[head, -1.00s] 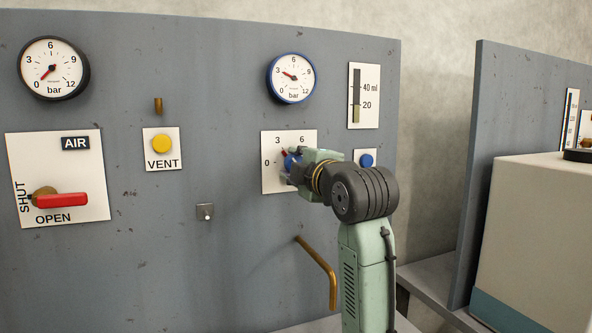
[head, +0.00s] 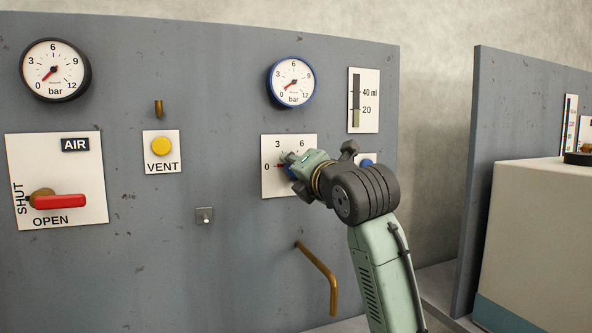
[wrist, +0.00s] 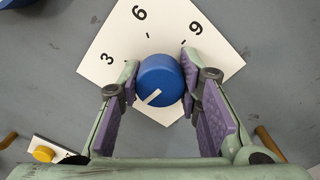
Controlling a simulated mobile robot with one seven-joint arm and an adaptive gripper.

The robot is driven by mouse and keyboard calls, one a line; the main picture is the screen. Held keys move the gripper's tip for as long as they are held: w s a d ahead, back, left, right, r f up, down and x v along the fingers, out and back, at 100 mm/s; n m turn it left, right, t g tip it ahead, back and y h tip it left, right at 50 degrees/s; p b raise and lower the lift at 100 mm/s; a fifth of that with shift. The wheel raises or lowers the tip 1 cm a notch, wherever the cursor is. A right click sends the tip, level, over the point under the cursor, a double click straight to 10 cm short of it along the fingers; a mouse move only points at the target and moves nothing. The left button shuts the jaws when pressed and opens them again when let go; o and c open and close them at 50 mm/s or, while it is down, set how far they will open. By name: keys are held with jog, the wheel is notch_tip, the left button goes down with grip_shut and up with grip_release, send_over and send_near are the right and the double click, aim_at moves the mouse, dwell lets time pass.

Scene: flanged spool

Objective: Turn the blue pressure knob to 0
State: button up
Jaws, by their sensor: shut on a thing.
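The blue pressure knob (wrist: 160,80) sits on a white dial plate (wrist: 112,36) marked 3, 6 and 9. Its white line points to the lower left in the wrist view, where the 0 is hidden. My gripper (wrist: 159,75) is shut on the knob, one finger on each side.
Left on the panel are a black gauge (head: 54,69), a red AIR lever (head: 60,201) and a yellow VENT button (head: 161,146). A level gauge (head: 364,100) is at upper right. A brass pipe (head: 319,265) sticks out below my gripper.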

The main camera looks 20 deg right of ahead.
jog(key=shift+n, duration=0.6)
jog(key=o, duration=1.1)
jog(key=shift+o, duration=0.2)
jog(key=s, duration=1.2)
jog(key=shift+d, duration=0.2)
